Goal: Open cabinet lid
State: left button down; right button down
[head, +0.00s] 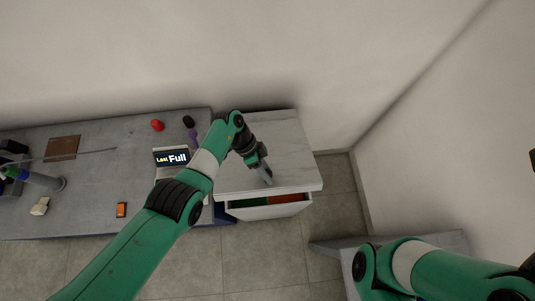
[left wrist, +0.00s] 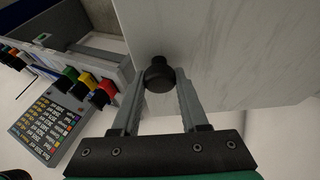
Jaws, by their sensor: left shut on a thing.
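The cabinet (head: 290,150) stands right of the grey table, with a pale, marbled top panel as its lid. In the left wrist view the lid (left wrist: 235,50) is a flat pale panel with a round black knob (left wrist: 160,74) near its edge. My left gripper (head: 265,178) reaches down to the lid's front part. In the left wrist view my left gripper (left wrist: 161,88) has its two fingers on either side of the knob, shut on it. In the head view the knob is hidden by the gripper. My right gripper is out of view.
The grey table (head: 95,190) at left holds a "Last Full" display (head: 172,157), a red object (head: 157,125) and an orange object (head: 121,210). Walls stand behind and at right.

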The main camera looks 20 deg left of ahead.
pick_arm(q)
jog(key=shift+w+a+r+b, duration=0.2)
jog(key=shift+w+r+b, duration=0.25)
jog(key=shift+r, duration=0.25)
jog(key=shift+w+a+r+b, duration=0.25)
jog(key=shift+w+r+b, duration=0.3)
jog(key=shift+r, duration=0.3)
jog(key=shift+w+a+r+b, duration=0.25)
jog(key=shift+w+r+b, duration=0.15)
jog(key=shift+w+r, duration=0.35)
jog(key=shift+s, duration=0.1)
jog(key=shift+c, duration=2.1)
grip_release()
jog(key=b+v, duration=0.6)
jog(key=v, duration=0.5)
jog(key=shift+a+r, duration=0.2)
jog(key=shift+a, duration=0.05)
